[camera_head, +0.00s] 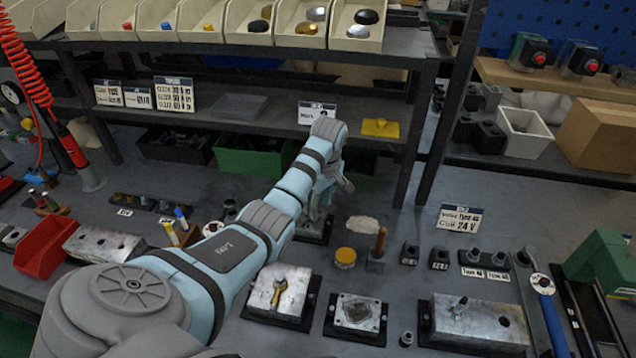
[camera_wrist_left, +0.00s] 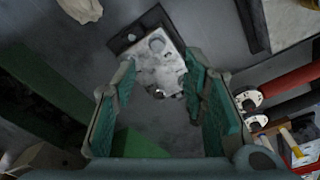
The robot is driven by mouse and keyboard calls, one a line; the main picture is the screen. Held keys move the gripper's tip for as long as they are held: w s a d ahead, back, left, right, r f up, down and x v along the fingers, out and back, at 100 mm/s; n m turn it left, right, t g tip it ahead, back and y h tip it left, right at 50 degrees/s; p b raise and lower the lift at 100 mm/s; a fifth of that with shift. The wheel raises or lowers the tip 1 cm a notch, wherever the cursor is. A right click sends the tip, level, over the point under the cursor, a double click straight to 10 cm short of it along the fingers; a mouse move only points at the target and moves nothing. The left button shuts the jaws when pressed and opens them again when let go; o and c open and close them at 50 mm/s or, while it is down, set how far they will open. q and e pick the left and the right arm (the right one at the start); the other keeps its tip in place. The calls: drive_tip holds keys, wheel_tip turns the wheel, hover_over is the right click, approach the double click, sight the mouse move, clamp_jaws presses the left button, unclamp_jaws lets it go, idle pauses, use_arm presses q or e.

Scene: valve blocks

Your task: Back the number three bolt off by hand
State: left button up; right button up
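My left gripper (camera_head: 326,192) is at the middle of the bench, pointing down over a metal valve block (camera_head: 314,230) that the arm and gripper partly hide. In the left wrist view the gripper (camera_wrist_left: 160,78) is open, with green-padded fingers apart. The pale block (camera_wrist_left: 152,62) on its dark base lies beyond and between the fingertips. A small bright bolt-like end (camera_wrist_left: 159,94) shows at the block's near edge, with nothing gripped. I cannot read a number three on any bolt. My right gripper is in neither view.
Other blocks stand in front: one with a brass-coloured fitting (camera_head: 280,290), a square one (camera_head: 357,312) and a long one (camera_head: 480,322). A yellow-lidded jar (camera_head: 345,257) and a wooden-handled tool (camera_head: 379,243) stand right of the gripper. A shelf (camera_head: 250,112) rises behind.

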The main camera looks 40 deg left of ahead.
sight(317, 225)
use_arm(q)
drive_tip(key=f, duration=0.2)
drive_tip(key=f+b, duration=0.1)
drive_tip(key=f, duration=0.2)
drive_tip(key=a+f, duration=0.1)
drive_tip(key=f, duration=0.2)
drive_tip(key=shift+w+f+b, duration=0.1)
drive_tip(key=shift+w+b, duration=0.25)
drive_tip(key=shift+b, duration=0.05)
drive_tip(key=shift+s, duration=0.1)
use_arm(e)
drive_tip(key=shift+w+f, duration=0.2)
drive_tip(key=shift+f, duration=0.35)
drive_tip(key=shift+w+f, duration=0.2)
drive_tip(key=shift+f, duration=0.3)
use_arm(q)
clamp_jaws()
drive_tip(key=n, duration=0.5)
drive_tip(key=shift+g, duration=0.4)
drive_tip(key=n, duration=0.4)
drive_tip(key=shift+n, duration=0.3)
drive_tip(key=shift+n+g+h, duration=0.3)
drive_tip(key=shift+n, duration=0.6)
